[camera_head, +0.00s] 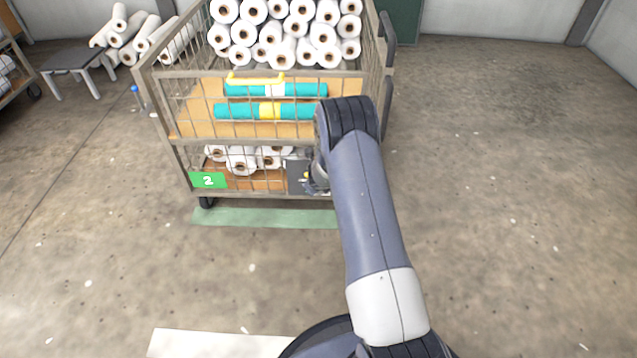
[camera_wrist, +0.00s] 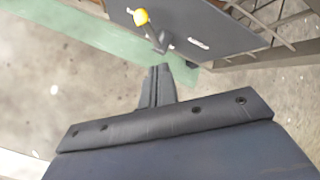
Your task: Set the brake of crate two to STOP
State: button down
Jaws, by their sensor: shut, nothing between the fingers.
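Crate two (camera_head: 180,125) is a wire-mesh roll cage with a green label marked 2 (camera_head: 208,180) at its lower left. A dark grey brake plate (camera_head: 295,176) is at its lower front, partly covered by my arm. In the wrist view the plate (camera_wrist: 220,22) carries a short brake lever with a yellow knob (camera_wrist: 141,16) and small white markings (camera_wrist: 199,43). The writing is unreadable, so I cannot tell the brake's setting. My gripper (camera_wrist: 160,70) is shut and empty, with its fingertips just short of the lever's pivot, apart from the knob.
The crate holds white rolls (camera_head: 283,50) above and below, and teal rolls (camera_head: 265,110) on a middle shelf. A green strip (camera_head: 262,217) lies on the floor before it. A grey stool (camera_head: 75,60) stands back left. Open floor lies to the right.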

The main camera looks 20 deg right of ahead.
jog(key=v, duration=0.8)
jog(key=shift+a, duration=0.15)
jog(key=shift+w+f, duration=0.15)
jog(key=shift+w, duration=0.05)
jog(key=x, duration=1)
jog(key=shift+w+p, duration=0.35)
jog(key=shift+p, duration=0.05)
jog(key=shift+s, duration=0.1)
